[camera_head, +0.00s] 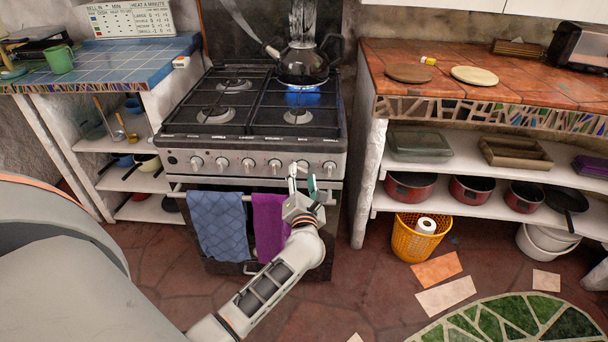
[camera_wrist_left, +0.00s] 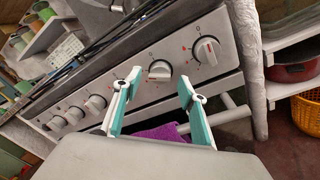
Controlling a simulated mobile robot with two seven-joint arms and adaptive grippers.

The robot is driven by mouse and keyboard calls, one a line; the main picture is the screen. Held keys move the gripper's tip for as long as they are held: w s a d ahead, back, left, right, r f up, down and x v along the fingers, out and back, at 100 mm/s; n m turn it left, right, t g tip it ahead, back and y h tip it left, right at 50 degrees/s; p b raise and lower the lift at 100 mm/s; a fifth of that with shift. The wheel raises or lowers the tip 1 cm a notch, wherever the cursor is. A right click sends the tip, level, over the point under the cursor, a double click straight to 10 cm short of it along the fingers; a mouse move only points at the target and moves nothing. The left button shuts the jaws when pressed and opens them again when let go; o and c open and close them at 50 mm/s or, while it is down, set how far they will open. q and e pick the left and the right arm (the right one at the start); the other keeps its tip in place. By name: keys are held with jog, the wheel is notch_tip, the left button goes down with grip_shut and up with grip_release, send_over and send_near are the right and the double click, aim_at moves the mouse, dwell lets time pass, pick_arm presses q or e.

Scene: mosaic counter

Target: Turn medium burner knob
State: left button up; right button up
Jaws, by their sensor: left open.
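The stove (camera_head: 255,140) has a row of knobs along its front panel; I cannot tell which one is for the medium burner. In the head view my left gripper (camera_head: 302,179) is in front of the panel's right part, open and empty, just below the knobs. In the left wrist view the left gripper (camera_wrist_left: 159,82) has its fingers spread, and one knob (camera_wrist_left: 158,70) shows between the fingertips; whether they touch it I cannot tell. Another knob (camera_wrist_left: 207,51) is to the right, with more to the left. My right gripper is not in view.
A dark kettle (camera_head: 303,65) stands on the back right burner, with a blue glow beneath it. A blue towel (camera_head: 217,225) and a purple towel (camera_head: 270,225) hang from the oven handle (camera_head: 180,195). A tiled counter (camera_head: 490,85) stands right of the stove.

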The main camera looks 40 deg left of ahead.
pick_arm(q)
jog(key=shift+x, duration=0.9)
jog(key=c, duration=1.1)
